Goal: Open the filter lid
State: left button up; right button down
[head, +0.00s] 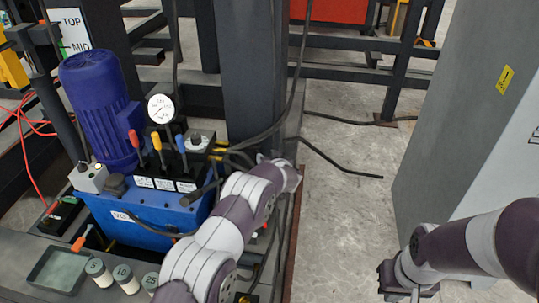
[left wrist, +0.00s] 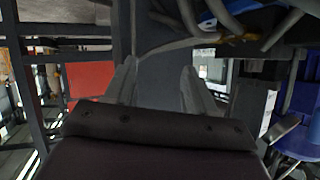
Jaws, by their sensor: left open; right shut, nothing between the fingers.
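The blue hydraulic unit (head: 165,222) stands at left in the head view, with a purple-blue motor (head: 95,100) on it. A dark round cap (head: 117,185) sits on its top, beside a pale block with a knob (head: 90,178); I cannot tell for sure which is the filter lid. My left arm reaches up past the unit's right side; its gripper is hidden in the head view. In the left wrist view my left gripper (left wrist: 158,72) has its fingers apart with nothing between them. My right gripper (head: 408,284) is shut and empty at lower right, far from the unit.
A pressure gauge (head: 161,108) and several coloured levers stand on the unit. Loose black hoses (head: 340,168) hang near my left arm. A shallow tray (head: 60,268) and numbered jars (head: 125,278) stand at front left. A grey cabinet (head: 455,130) is at right.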

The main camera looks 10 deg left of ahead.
dwell(0.5)
pick_arm(q)
jog(key=p+v, duration=0.3)
jog(key=v, duration=0.9)
jog(key=shift+s+d, duration=0.15)
jog(key=shift+s, duration=0.15)
jog(key=shift+r, duration=0.1)
jog(key=shift+c, duration=0.3)
